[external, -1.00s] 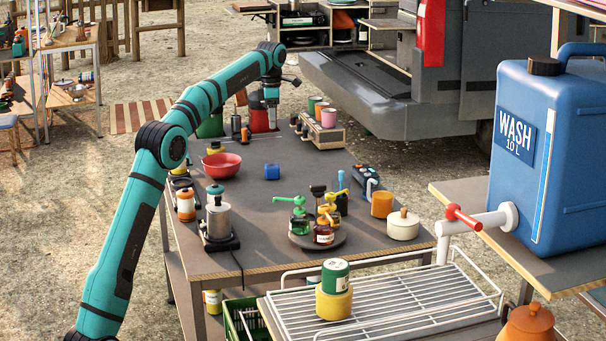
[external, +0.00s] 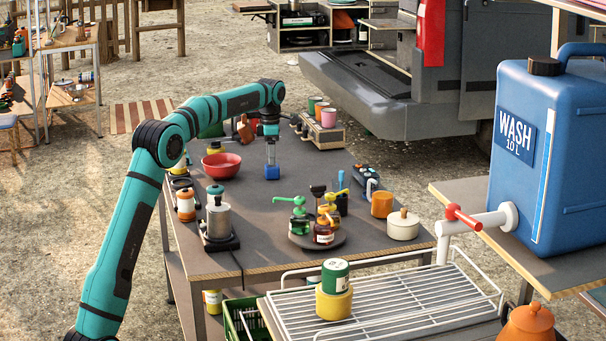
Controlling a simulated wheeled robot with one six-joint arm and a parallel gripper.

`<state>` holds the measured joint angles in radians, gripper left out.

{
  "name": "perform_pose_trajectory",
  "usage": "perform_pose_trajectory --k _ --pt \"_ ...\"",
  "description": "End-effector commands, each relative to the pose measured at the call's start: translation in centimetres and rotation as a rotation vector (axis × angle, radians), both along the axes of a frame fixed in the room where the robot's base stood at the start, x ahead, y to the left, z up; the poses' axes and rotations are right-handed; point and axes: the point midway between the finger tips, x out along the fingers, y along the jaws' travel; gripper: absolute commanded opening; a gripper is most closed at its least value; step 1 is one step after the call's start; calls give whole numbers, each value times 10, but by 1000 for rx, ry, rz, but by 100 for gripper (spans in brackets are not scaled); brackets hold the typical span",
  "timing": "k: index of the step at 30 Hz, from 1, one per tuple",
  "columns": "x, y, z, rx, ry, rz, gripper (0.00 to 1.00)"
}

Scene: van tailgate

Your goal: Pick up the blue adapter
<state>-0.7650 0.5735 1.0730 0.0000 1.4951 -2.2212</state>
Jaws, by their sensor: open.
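The blue adapter (external: 272,173) is a small blue block on the grey table, right of the red bowl. My gripper (external: 271,163) points straight down just above it, with its fingertips at or around the adapter's top. The jaws are open. I cannot tell from this view whether the fingers touch the adapter.
The red bowl (external: 221,165) stands close on the left. A wooden rack (external: 322,134) with cups is at the far right of the table. A turntable (external: 317,239) with pump bottles and a cream pot (external: 403,226) stand nearer. The table between is clear.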

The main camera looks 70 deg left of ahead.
Motion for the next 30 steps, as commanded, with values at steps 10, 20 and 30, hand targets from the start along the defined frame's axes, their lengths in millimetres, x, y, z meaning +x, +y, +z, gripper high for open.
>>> perform_pose_trajectory --k 10,20,30 --pt "3 0 -26 -2 1 0 69" --pt "4 0 -54 0 0 0 69" --pt "4 0 -54 0 0 0 28"
